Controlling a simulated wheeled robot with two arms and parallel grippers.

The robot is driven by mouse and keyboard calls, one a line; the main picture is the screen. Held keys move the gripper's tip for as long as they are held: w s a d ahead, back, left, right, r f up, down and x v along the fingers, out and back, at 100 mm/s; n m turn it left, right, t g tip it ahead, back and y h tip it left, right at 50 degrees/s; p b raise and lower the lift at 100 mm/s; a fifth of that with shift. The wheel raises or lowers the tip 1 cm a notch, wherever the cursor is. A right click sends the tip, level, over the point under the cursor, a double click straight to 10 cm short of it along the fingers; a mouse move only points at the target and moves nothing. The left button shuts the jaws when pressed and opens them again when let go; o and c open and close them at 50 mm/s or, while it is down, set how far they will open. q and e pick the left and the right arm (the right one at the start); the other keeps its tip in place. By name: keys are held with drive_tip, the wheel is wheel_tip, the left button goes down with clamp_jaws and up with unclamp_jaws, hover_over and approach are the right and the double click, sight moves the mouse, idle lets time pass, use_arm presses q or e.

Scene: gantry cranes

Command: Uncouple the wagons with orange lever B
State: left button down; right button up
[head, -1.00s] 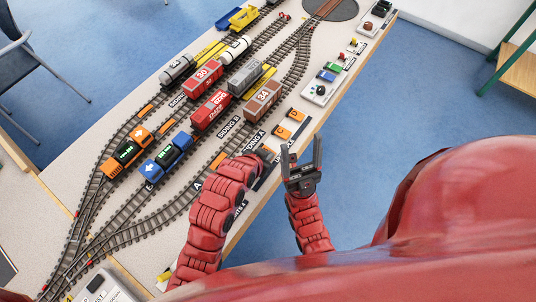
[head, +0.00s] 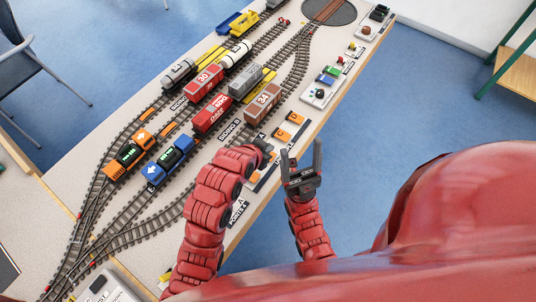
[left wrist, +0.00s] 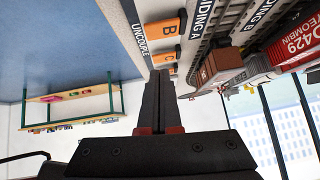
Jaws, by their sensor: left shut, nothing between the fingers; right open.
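Orange lever B (left wrist: 165,28) sits on the panel marked UNCOUPLE in the left wrist view, with lever C (left wrist: 165,56) beyond it. My left gripper (left wrist: 160,74) is shut and empty; its tip appears over the panel close to the levers, and contact cannot be told. In the head view my left gripper (head: 265,148) covers part of the lever row; levers (head: 282,133) and (head: 297,117) show beyond it. My right gripper (head: 303,163) is open and empty beside the table edge. Wagons stand on the sidings: brown (head: 263,103), red (head: 212,112), grey (head: 246,77) and red 30 (head: 204,82).
A blue locomotive (head: 168,161) and an orange one (head: 130,153) stand on tracks at left. Blue floor (head: 370,130) is free to the right.

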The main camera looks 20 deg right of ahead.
use_arm(q)
drive_tip(key=p+v, duration=0.5)
drive_tip(key=v, duration=0.4)
drive_tip(key=shift+w+a+f, duration=0.15)
drive_tip(key=shift+w+a, duration=0.05)
drive_tip(key=shift+a, duration=0.2)
